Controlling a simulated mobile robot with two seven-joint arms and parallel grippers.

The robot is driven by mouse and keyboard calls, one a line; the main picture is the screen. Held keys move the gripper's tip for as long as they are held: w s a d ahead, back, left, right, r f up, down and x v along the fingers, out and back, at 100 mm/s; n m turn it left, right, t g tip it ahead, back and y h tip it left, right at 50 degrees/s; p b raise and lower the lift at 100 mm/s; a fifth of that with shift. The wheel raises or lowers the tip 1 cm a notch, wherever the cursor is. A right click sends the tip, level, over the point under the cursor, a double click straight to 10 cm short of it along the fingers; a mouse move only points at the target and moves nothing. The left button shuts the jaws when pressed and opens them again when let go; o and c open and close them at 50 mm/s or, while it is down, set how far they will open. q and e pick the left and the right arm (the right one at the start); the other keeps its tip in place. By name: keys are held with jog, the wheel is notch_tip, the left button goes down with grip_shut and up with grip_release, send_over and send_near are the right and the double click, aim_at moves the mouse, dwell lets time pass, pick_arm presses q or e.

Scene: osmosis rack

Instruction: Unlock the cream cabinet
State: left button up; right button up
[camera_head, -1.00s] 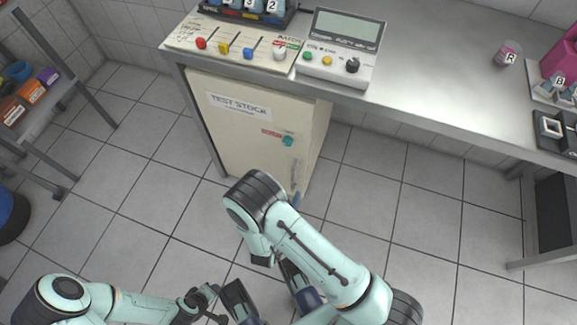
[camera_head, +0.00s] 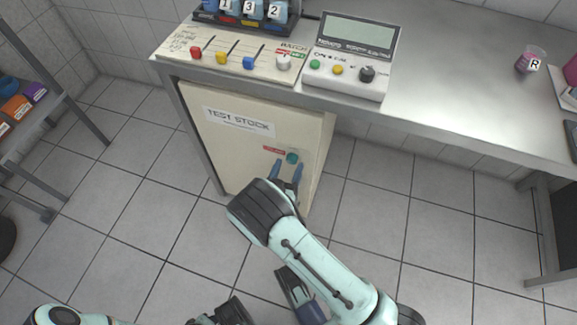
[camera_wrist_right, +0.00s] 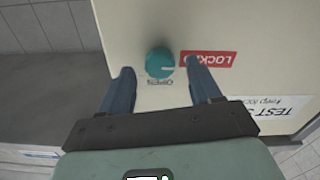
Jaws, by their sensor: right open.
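The cream cabinet (camera_head: 225,160) stands under the bench with its door closed and a "TEST STOCK" label on it. A round teal knob (camera_head: 292,157) sits on the door beside a red "LOCKED" label (camera_wrist_right: 208,59). In the right wrist view the knob (camera_wrist_right: 160,60) has an "OPEN" label (camera_wrist_right: 160,82) by its lower edge. My right gripper (camera_head: 287,168) is open, its blue fingers pointing at the door. The fingertips stand on either side of and just short of the knob, with gaps. My left gripper (camera_head: 205,320) is mostly cut off at the bottom edge.
The bench (camera_head: 440,85) above the cabinet holds a panel with coloured sliders (camera_head: 230,58) and a display box with buttons (camera_head: 350,60). A shelf rack (camera_head: 55,110) stands at the left. The tiled floor right of the cabinet is clear.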

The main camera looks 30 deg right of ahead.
jog(key=shift+w+d, duration=0.4)
jog(key=shift+d, duration=0.05)
jog(key=c, duration=1)
jog(key=shift+c, duration=0.2)
